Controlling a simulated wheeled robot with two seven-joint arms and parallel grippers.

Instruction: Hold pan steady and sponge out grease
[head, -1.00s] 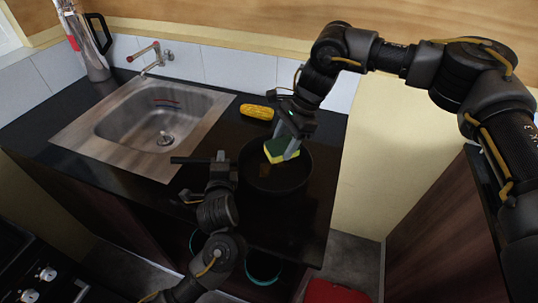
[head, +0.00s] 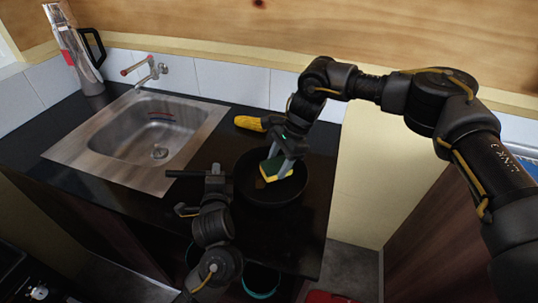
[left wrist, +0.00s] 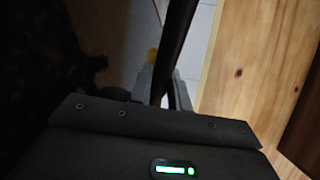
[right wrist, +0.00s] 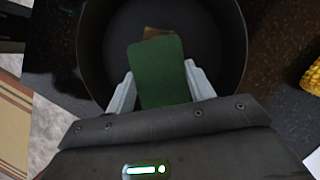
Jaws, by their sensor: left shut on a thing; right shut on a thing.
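A black pan (head: 262,196) sits on the dark counter right of the sink, with its handle (head: 184,173) pointing left. My left gripper (head: 214,172) is shut on the handle, which shows as a dark bar (left wrist: 179,40) between its fingers in the left wrist view. My right gripper (head: 282,165) is shut on a green and yellow sponge (head: 277,172) inside the pan. In the right wrist view the sponge's green face (right wrist: 158,70) covers part of the pan floor. A brown grease patch (right wrist: 154,32) shows just beyond the sponge; whether they touch is unclear.
A yellow corn cob (head: 249,123) lies behind the pan. A steel sink (head: 150,135) with a tap (head: 150,72) is to the left. A steel jug (head: 82,65) stands in the far left corner. The counter's right edge is close to the pan.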

